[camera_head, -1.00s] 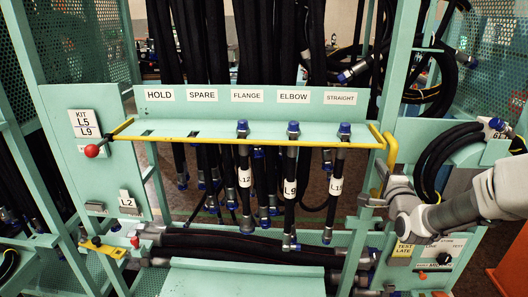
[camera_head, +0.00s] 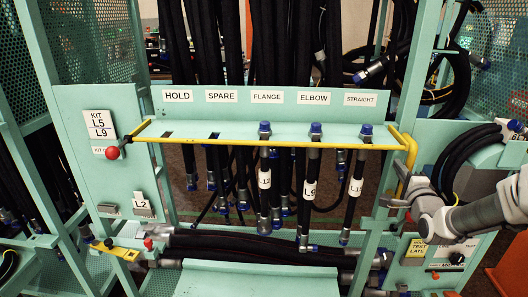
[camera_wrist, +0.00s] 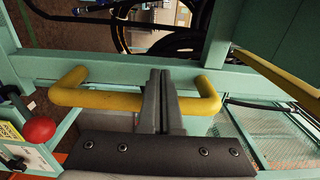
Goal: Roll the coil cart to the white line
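The coil cart (camera_head: 230,104) is a teal frame hung with black hoses; a teal panel carries the labels HOLD, SPARE, FLANGE, ELBOW and STRAIGHT. A yellow handle (camera_head: 401,176) is on its right post. In the wrist view the same handle (camera_wrist: 100,98) runs across the picture. My gripper (camera_head: 406,203) is at this handle. In the wrist view its two fingers (camera_wrist: 162,80) are close together and cross in front of the bar, with the bar showing on both sides. Nothing shows between them. Whether they touch the bar I cannot tell. No white line shows.
A yellow rail (camera_head: 265,145) with a red ball (camera_head: 112,152) at its left end runs along the front. Hoses with blue caps hang below it. Black hoses (camera_head: 235,247) lie low across the frame. An orange object (camera_head: 507,270) stands at the lower right.

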